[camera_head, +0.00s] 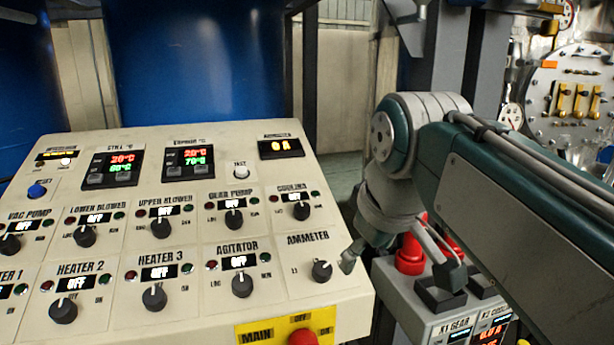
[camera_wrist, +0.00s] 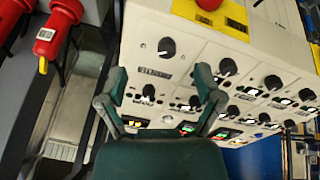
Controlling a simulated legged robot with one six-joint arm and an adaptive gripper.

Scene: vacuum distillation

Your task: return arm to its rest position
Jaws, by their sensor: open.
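My arm (camera_head: 520,200) reaches in from the right in the head view. It bends down at the wrist beside the right edge of the control panel (camera_head: 215,245). My gripper (camera_head: 402,265) hangs there, with one finger close to the ammeter knob (camera_head: 322,271); whether they touch I cannot tell. In the wrist view my gripper (camera_wrist: 160,78) has its fingers spread and nothing between them. The ammeter knob (camera_wrist: 166,46) shows just beyond the fingertips there, with the panel upside down.
A grey box (camera_head: 415,298) with red and black parts stands under my wrist. A grey post (camera_head: 448,50) and blue tank (camera_head: 200,60) stand behind. A brass-handled round plate (camera_head: 570,95) is at right.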

